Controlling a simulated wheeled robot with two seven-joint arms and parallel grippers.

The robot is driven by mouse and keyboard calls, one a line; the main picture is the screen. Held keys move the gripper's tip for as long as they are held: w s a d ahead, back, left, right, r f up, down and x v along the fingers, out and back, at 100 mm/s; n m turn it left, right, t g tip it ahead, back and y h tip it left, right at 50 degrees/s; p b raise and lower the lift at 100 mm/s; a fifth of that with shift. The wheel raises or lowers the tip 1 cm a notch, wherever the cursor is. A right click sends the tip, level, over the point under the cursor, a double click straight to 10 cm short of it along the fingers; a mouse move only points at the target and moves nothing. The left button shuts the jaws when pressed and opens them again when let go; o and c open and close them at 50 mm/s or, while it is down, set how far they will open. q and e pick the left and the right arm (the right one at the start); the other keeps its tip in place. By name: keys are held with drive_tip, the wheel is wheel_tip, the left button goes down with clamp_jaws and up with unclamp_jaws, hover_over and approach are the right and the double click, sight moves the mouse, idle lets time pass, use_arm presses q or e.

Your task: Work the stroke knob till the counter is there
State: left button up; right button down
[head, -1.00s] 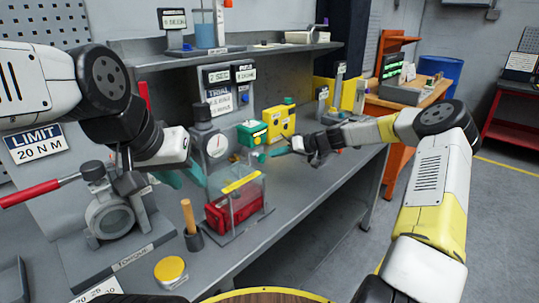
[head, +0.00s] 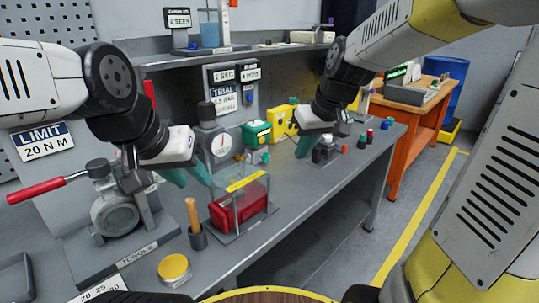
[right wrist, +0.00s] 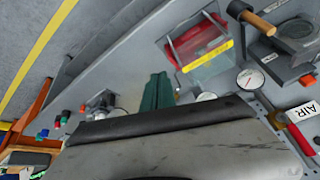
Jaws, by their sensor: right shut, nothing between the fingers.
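My right gripper (head: 302,150) points down over the bench, its teal fingers together and empty, behind and right of the clear-covered red box; the fingers also fill the middle of the right wrist view (right wrist: 157,92). My left gripper (head: 192,180) hangs at the left of the dial gauge (head: 221,144), its teal fingers apart with nothing seen between them. A small teal knob-like part (head: 262,158) sits below the green box (head: 256,134). A panel with small displays (head: 233,88) stands behind; its digits are too small to read surely. I cannot tell which part is the stroke knob.
The clear-covered red box (head: 236,208) stands at the bench front, with a wooden-handled tool (head: 192,214) in a cup and a yellow-topped tin (head: 174,269) nearby. A yellow box (head: 283,121) is behind my right gripper. Several coloured caps (head: 370,136) lie toward the right.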

drive_tip(key=s+d+r+m+t+h, duration=0.1)
drive_tip(key=s+d+r+t, duration=0.1)
drive_tip(key=s+d, duration=0.25)
drive_tip(key=w+d+f+n+t+h, duration=0.1)
drive_tip(key=w+f+n+t, duration=0.15)
drive_tip(key=w, duration=0.35)
drive_tip(key=n+t+y, duration=0.5)
drive_tip(key=n+y, duration=0.3)
drive_tip(key=n, duration=0.4)
approach(265, 155)
drive_tip(key=s+r, duration=0.1)
drive_tip(key=s, duration=0.1)
drive_tip(key=s+r, duration=0.2)
drive_tip(key=s, duration=0.1)
drive_tip(key=shift+s+r, duration=0.3)
drive_tip(key=shift+s, duration=0.05)
drive_tip(key=x, duration=0.9)
drive_tip(key=shift+w+a+f, duration=0.1)
drive_tip(key=shift+w+a, duration=0.15)
drive_tip(key=shift+a, duration=0.05)
drive_tip(key=shift+w+d+f, duration=0.7)
drive_tip(key=shift+w, duration=0.1)
drive_tip(key=shift+w+d+f, duration=0.4)
drive_tip(key=shift+w+f, duration=0.05)
drive_tip(key=shift+w, duration=0.05)
